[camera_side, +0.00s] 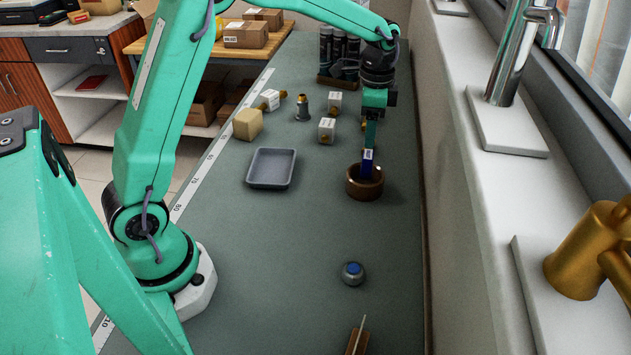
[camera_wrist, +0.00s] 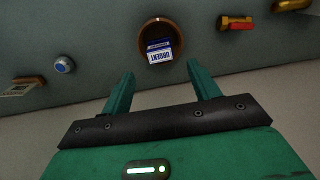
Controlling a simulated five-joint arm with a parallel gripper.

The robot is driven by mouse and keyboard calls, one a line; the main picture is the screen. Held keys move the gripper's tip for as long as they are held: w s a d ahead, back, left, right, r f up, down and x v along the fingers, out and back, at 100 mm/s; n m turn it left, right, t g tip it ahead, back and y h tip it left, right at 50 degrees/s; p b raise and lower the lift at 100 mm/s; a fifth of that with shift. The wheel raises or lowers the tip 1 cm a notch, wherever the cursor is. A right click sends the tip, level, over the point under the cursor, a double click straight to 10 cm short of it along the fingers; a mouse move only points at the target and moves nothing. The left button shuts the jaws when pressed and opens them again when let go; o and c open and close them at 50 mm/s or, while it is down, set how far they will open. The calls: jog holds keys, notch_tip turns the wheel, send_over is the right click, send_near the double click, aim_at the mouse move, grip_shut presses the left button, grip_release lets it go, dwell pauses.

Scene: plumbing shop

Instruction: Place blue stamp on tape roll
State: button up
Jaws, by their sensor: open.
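The brown tape roll (camera_side: 364,190) lies flat on the grey-green bench, near its right edge in the side view. The blue stamp (camera_side: 367,168) stands at the roll's opening and rises above its rim. In the wrist view, the stamp (camera_wrist: 159,50), with its white "URGENT" label, shows within the ring of the tape roll (camera_wrist: 143,32). Whether it rests on the rim or down inside the hole cannot be told. My gripper (camera_side: 370,143) is just above the stamp. In the wrist view my gripper (camera_wrist: 161,70) is open, its fingers apart with nothing between the tips.
A grey tray (camera_side: 271,168) lies left of the roll. White boxes (camera_side: 327,128) and brass fittings stand behind it. A rack of dark bottles (camera_side: 338,50) is at the back. A round grey thing with a blue top (camera_side: 352,273) stands nearer the front. A wall borders the bench's right.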

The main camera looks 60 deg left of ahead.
aim_at(366, 155)
jog(key=shift+r, duration=1.35)
jog(key=s+r+n+t, duration=0.35)
jog(key=s+r, duration=0.45)
jog(key=s, duration=0.5)
jog(key=s+f+n+t, duration=0.1)
jog(key=s+n, duration=0.4)
jog(key=s, duration=0.8)
jog(key=shift+s+d+f+t, duration=0.2)
jog(key=shift+d+t, duration=0.15)
jog(key=shift+t, duration=0.2)
jog(key=shift+n, duration=0.25)
